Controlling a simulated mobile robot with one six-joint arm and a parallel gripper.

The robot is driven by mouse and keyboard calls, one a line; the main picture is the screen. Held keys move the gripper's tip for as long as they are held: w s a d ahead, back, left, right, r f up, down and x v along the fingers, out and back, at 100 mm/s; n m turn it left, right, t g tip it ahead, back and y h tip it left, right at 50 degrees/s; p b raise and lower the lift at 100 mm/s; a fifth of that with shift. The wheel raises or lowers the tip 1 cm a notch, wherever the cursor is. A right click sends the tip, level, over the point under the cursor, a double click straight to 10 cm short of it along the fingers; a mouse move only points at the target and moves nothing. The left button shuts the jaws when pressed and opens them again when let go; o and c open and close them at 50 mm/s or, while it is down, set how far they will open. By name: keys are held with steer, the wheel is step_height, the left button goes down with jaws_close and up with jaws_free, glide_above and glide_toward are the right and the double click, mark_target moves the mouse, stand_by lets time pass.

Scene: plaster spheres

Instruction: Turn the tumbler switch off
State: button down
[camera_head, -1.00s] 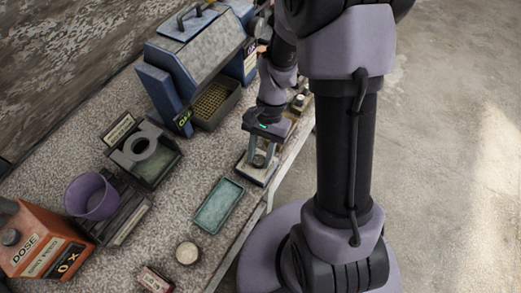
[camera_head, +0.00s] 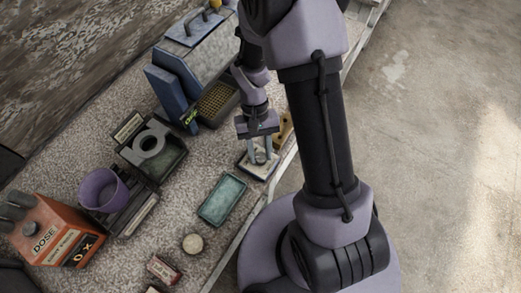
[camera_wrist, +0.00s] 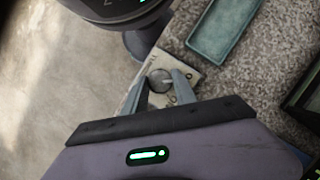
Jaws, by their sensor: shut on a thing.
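The tumbler switch (camera_head: 262,172) is a pale plate near the front edge of the speckled bench, with a small round metal grey knob in its middle. In the wrist view the knob (camera_wrist: 160,79) sits between my two grey fingers. My gripper (camera_head: 260,157) reaches down from above and is shut on the knob; in the wrist view my gripper (camera_wrist: 161,85) has a finger on each side of it. The plate (camera_wrist: 184,68) shows around the fingers. The lower part of the knob and any markings under the fingers are hidden.
A teal tray (camera_head: 222,199) lies just left of the switch. A blue machine (camera_head: 188,75) stands behind. A black box with a grey ring (camera_head: 150,145), a purple cup (camera_head: 102,190), an orange dose box (camera_head: 48,235) and a round pale lid (camera_head: 193,243) are farther left.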

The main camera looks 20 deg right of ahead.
stand_by(0.5)
steer(key=c, duration=1)
jaws_free()
steer(key=p+v, duration=0.6)
steer(key=v, duration=1.1)
steer(key=shift+w+r, duration=0.1)
steer(key=shift+r, duration=0.1)
steer(key=s+a+r+m+t+b, duration=0.1)
steer(key=s+r+t+b, duration=0.1)
steer(key=s+t+b, duration=0.1)
steer(key=s+a+r+t+y+b, duration=0.1)
steer(key=s+a+r+t+b, duration=0.1)
steer(key=s, duration=0.4)
steer(key=s+a+r+m+t+b, duration=0.1)
steer(key=s+a+r+t+b, duration=0.1)
steer(key=s+r+t+b, duration=0.1)
steer(key=shift+s+r+m+t+b, duration=0.15)
steer(key=shift+s+t+b, duration=0.3)
steer(key=shift+t+b, duration=0.15)
steer(key=shift+s+r+m+t+b, duration=0.15)
steer(key=shift+s+r+t+b, duration=0.05)
steer(key=shift+s+t+b, duration=0.35)
